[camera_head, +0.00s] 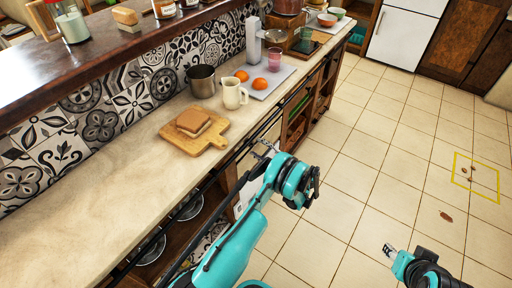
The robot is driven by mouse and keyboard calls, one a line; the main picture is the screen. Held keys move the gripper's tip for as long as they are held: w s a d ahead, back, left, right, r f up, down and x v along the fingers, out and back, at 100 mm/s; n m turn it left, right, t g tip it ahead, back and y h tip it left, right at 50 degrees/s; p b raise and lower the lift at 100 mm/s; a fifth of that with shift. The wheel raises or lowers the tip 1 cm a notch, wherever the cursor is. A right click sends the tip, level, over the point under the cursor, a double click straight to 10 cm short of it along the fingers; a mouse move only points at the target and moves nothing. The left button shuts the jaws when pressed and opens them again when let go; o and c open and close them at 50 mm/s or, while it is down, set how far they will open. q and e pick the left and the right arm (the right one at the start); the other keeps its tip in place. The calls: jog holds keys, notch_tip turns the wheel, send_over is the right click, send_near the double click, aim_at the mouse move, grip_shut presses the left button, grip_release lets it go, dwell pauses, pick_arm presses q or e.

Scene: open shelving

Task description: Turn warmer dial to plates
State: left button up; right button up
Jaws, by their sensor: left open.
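A white-fronted appliance (243,196), possibly the warmer, sits under the counter edge and is mostly hidden behind my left arm. No dial can be made out on it. My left gripper (264,149) is at the counter's front edge, just above and in front of that white front. Its silver fingers are small in the view; it is open, with nothing seen between them. My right gripper (389,250) is low at the bottom right, over the tiled floor and away from the counter. Its fingers are too small to tell if they are apart.
On the counter (70,205) are a cutting board (208,143) with a sandwich, a metal pot (202,82), a cream pitcher (233,94) and oranges (259,84). Open shelves with bowls (150,250) are below. The tiled floor (340,170) at right is mostly clear.

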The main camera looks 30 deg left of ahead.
pick_arm(q)
jog(key=s+d, duration=0.1)
jog(key=d, duration=0.8)
jog(key=shift+d+f, duration=0.2)
jog(key=shift+d, duration=0.2)
jog(key=shift+s, duration=0.1)
notch_tip(320, 180, up, 11)
jog(key=w+a+t+h, duration=0.1)
jog(key=w+a+h, duration=0.1)
jog(key=h, duration=0.2)
jog(key=s+r+n+h, duration=0.2)
jog(key=s+r+h, duration=0.3)
jog(key=r, duration=0.3)
jog(key=s+d+r+n+t+h, duration=0.1)
jog(key=s+d+n+t+h, duration=0.1)
jog(key=s, duration=1)
jog(key=s+d+r+n+t+h, duration=0.2)
jog(key=s+d+n+h, duration=0.3)
jog(key=s, duration=0.7)
jog(key=d+h, duration=0.2)
jog(key=d, duration=0.2)
jog(key=shift+s+d, duration=0.15)
jog(key=shift+s, duration=0.05)
